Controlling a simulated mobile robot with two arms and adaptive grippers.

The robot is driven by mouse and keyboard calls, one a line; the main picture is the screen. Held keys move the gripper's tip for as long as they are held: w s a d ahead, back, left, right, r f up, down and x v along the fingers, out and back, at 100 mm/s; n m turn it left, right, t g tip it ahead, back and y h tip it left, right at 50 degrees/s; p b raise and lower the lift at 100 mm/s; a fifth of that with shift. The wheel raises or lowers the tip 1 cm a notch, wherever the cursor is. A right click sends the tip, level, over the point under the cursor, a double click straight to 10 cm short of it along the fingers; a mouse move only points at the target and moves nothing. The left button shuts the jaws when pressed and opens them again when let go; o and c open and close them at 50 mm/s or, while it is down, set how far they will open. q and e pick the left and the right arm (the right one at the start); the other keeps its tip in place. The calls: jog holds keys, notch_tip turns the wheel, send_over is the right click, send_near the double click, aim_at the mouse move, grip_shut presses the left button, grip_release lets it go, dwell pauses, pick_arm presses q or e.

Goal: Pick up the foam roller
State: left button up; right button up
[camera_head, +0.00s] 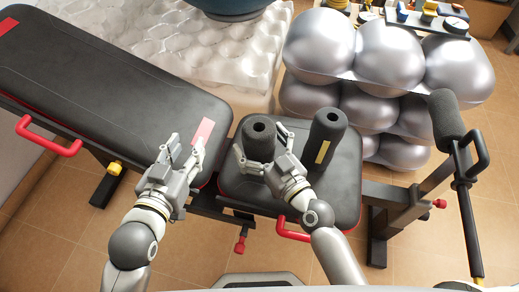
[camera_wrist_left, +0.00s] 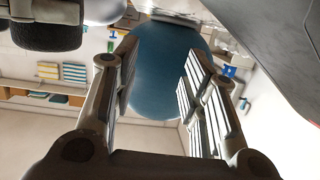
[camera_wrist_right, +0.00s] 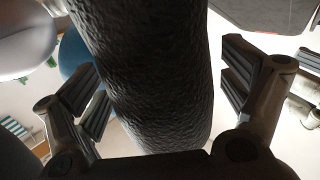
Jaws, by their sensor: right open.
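Two dark grey foam rollers stand upright on the black bench seat (camera_head: 232,185). The left foam roller (camera_head: 259,138) has a hole in its top; the other foam roller (camera_head: 327,132) has a yellow label. My right gripper (camera_head: 263,155) is open, its fingers on either side of the left roller. In the right wrist view this roller (camera_wrist_right: 150,75) runs between the fingers, with a clear gap at the right finger; contact at the left finger is unclear. My left gripper (camera_head: 184,148) is open and empty over the long bench pad, left of the rollers.
The long black bench pad (camera_head: 90,75) lies at left. A stack of silver balls (camera_head: 390,60) stands behind the seat at right. A padded bar (camera_head: 450,120) rises at far right. A blue ball (camera_wrist_left: 165,70) is beyond my left gripper.

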jog(key=c, duration=1.2)
jog(key=shift+o, duration=0.2)
jog(key=shift+r, duration=0.15)
